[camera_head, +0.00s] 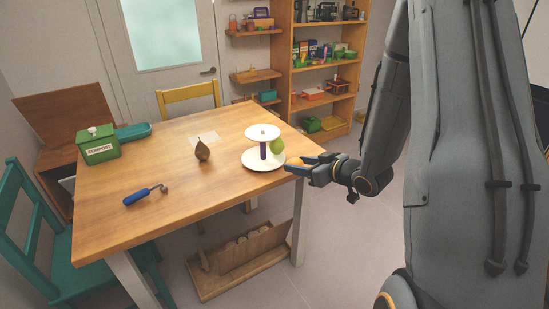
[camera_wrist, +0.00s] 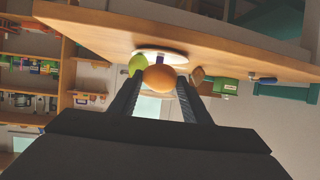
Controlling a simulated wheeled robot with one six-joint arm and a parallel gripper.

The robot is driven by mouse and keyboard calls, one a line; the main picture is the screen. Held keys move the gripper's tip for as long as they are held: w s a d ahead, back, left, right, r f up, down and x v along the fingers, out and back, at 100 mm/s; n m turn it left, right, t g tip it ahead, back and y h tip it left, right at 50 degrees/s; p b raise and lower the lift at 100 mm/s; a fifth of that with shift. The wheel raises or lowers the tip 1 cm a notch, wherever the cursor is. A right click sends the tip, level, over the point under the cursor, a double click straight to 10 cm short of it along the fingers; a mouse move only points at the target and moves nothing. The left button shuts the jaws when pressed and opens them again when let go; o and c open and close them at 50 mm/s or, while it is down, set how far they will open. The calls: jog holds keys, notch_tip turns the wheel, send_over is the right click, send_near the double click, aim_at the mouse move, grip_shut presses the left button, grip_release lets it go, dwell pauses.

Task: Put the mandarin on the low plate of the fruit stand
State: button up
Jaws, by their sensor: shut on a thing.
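The mandarin (camera_wrist: 160,78) is orange and sits between the two fingers of my gripper (camera_wrist: 157,92), which is shut on it. In the head view my gripper (camera_head: 318,168) is at the right edge of the table, with a bit of the mandarin (camera_head: 296,162) showing. The fruit stand has a small white upper plate (camera_head: 262,131), a purple post (camera_head: 263,151) and a wider white low plate (camera_head: 251,164). It stands on the table to the left of my gripper. A green pear (camera_head: 277,146) is at the stand's right side; whether it rests on the low plate is unclear.
A blue-handled tool (camera_head: 144,195) and a green box (camera_head: 98,145) lie further left. A yellow chair (camera_head: 188,92) is behind, a teal chair (camera_head: 30,235) at left.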

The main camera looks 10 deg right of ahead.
jog(key=p, duration=0.1)
send_over(276, 166)
jog(key=shift+s+a, duration=0.1)
jog(key=shift+f+p, duration=0.45)
jog(key=shift+f, duration=1.3)
jog(key=shift+f, duration=0.2)
jog(key=o, duration=0.9)
